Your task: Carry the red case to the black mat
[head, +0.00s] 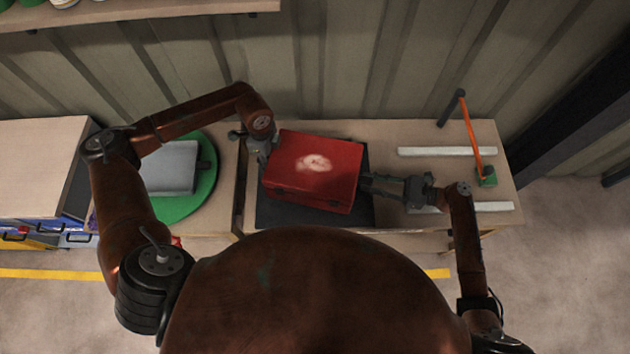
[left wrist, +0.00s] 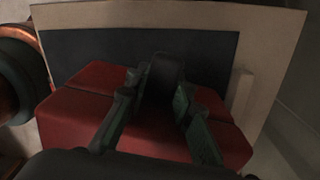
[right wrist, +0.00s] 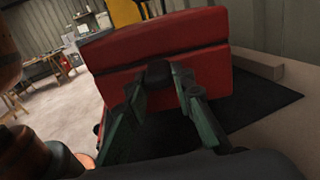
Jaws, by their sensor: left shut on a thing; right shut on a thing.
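The red case (head: 330,165), with a pale round mark on its lid, is over the black mat (head: 285,215), level and slightly turned. Mat shows at its front and right; whether the case touches it I cannot tell. My left gripper (head: 266,150) is shut on a black handle at the case's left end, seen close in the left wrist view (left wrist: 163,80). My right gripper (head: 372,184) is shut on the black handle at the right end, seen in the right wrist view (right wrist: 165,80). The case hides most of the mat.
White bars (head: 447,152) and an orange-and-green device (head: 487,177) stand on the bench right of the case. On the left bench a grey case (head: 170,167) lies on a round green mat (head: 207,190). A corrugated wall is close behind.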

